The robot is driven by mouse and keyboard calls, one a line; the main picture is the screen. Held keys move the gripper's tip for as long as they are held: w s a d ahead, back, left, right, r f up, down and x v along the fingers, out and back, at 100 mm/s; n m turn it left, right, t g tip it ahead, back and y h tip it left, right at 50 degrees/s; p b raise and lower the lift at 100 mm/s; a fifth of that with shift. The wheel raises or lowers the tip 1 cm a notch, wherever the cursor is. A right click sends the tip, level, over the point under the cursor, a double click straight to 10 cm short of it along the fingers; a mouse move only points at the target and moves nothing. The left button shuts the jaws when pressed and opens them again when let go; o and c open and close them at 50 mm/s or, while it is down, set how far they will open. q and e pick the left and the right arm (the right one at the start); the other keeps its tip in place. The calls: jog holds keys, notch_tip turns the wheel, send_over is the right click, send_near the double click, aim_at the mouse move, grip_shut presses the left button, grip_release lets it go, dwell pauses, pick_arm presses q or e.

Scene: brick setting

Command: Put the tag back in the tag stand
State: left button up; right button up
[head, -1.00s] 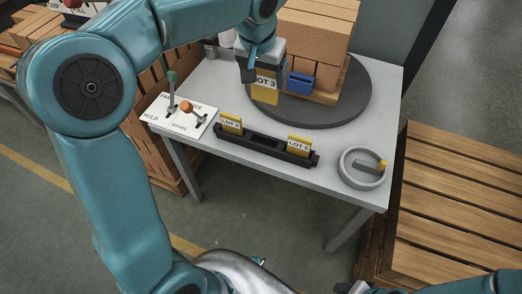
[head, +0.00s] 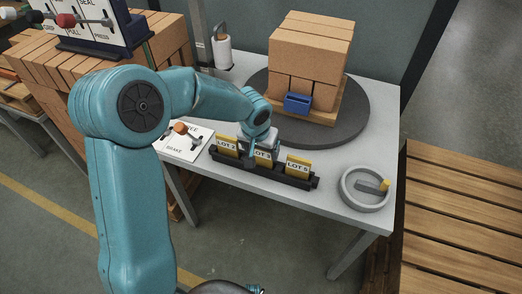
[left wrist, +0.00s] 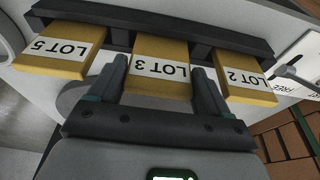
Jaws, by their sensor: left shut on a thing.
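The yellow LOT 3 tag (head: 264,157) is between the fingers of my left gripper (head: 254,157), which is shut on it. It also shows in the left wrist view (left wrist: 158,82), between the two dark fingers (left wrist: 162,72). The tag is at the middle of the black tag stand (head: 303,181), between the LOT 2 tag (head: 227,145) and the LOT 5 tag (head: 298,166). In the left wrist view it lines up roughly with those two. I cannot tell whether its lower edge is fully seated in the slot.
A brick stack (head: 308,55) with a blue holder (head: 297,103) stands on a dark turntable (head: 352,125) behind. A grey round dish (head: 365,199) is at the right. A lever panel (head: 178,149) is at the left.

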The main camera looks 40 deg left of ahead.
pick_arm(q)
jog(key=shift+f, duration=0.1)
jog(key=shift+f, duration=0.1)
jog(key=shift+f, duration=0.2)
jog(key=o, duration=1)
jog(key=shift+r, duration=0.1)
jog(key=shift+r, duration=0.15)
jog(key=shift+r, duration=0.25)
jog(key=p+v, duration=0.1)
jog(key=v, duration=1)
jog(key=shift+s+d+r, duration=0.1)
jog(key=shift+s+r, duration=0.1)
jog(key=shift+r, duration=0.05)
